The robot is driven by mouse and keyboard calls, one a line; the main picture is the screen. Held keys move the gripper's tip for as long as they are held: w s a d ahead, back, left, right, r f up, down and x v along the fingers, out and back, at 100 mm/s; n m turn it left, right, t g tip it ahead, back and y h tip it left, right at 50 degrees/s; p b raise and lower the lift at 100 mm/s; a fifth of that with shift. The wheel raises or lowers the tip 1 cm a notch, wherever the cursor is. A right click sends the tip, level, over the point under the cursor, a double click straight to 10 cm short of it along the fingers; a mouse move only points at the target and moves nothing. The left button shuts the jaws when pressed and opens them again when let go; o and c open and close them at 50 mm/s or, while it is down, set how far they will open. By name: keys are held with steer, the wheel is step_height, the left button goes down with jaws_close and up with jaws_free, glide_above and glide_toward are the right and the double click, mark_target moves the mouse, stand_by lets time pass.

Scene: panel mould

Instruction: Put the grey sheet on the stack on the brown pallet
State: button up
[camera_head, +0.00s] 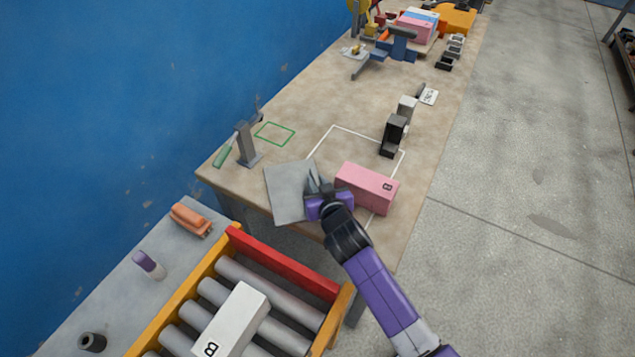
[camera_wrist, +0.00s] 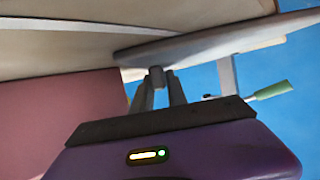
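The grey sheet (camera_head: 286,195) is a thin flat square at the near edge of the table, left of the pink block, and it covers part of that edge. My gripper (camera_head: 316,186) is at the sheet's right side. In the wrist view the fingers (camera_wrist: 157,80) are close together at the edge of the sheet (camera_wrist: 215,42), apparently shut on it. Whether the sheet touches the table is hard to tell. The stack (camera_head: 415,22) of pink and blue pieces is at the table's far end, on the brown pallet (camera_head: 429,47), which is small and partly hidden.
A pink block (camera_head: 366,188) lies just right of my gripper. A grey post (camera_head: 246,145) and black-and-grey blocks (camera_head: 394,135) stand on the table (camera_head: 330,95). A blue fixture (camera_head: 398,45) is in front of the stack. A roller conveyor (camera_head: 265,290) is nearer. The table's middle is mostly clear.

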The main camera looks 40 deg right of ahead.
steer(key=shift+o, duration=1.4)
steer(key=shift+r, duration=0.15)
